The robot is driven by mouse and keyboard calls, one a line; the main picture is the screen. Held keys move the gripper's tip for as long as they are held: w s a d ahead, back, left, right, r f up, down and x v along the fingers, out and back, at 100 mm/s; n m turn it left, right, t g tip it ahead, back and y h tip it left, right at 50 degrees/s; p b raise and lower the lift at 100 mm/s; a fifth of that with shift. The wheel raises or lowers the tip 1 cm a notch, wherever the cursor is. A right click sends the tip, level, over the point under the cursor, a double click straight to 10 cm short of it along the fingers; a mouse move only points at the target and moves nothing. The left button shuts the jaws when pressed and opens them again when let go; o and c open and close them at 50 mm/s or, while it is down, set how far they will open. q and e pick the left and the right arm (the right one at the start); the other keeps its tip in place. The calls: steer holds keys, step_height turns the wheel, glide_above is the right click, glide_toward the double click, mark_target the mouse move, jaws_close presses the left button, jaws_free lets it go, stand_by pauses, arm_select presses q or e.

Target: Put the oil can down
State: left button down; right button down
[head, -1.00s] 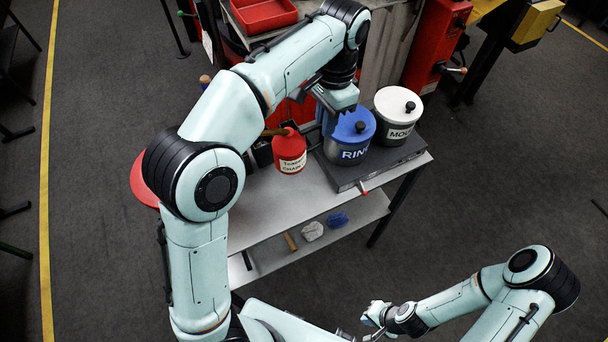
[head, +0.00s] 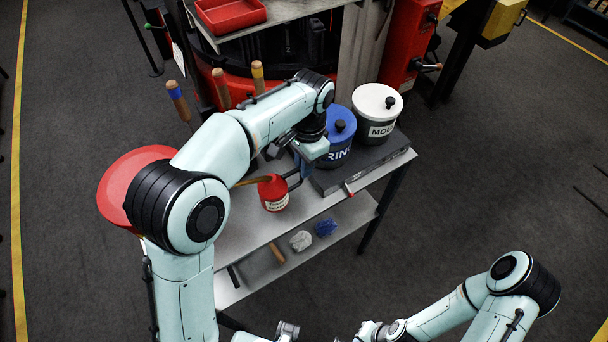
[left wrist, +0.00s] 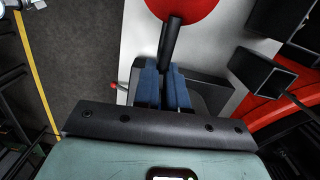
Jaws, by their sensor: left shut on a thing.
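The oil can (head: 273,194) is red with a white label and shows over the front part of the grey table top (head: 232,228). A brown spout-like piece points left from its top. My left gripper (head: 302,162) is shut on its dark handle, to the right of the can body. In the left wrist view the blue fingers (left wrist: 166,85) close on the black handle (left wrist: 170,38), with the red can body (left wrist: 183,6) beyond. I cannot tell whether the can's base touches the table. My right gripper (head: 366,331) is at the bottom edge; its fingers are unclear.
A blue-lidded pot (head: 340,124) and a white-lidded pot (head: 377,103) stand on a dark slab (head: 365,165) right of the can. A red round thing (head: 118,190) is at left, partly behind my arm. Several wooden-handled tools stand behind. Bare table lies in front of the can.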

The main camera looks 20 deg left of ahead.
arm_select(q)
steer(key=shift+f+b, duration=0.3)
steer(key=shift+f, duration=1.7)
arm_select(e)
steer(key=shift+s+f, duration=0.15)
steer(key=shift+f, duration=0.2)
arm_select(q)
steer(key=shift+f, duration=0.1)
steer(key=c, duration=1.2)
jaws_free()
steer(key=shift+f, duration=0.1)
arm_select(e)
steer(key=shift+f, duration=0.1)
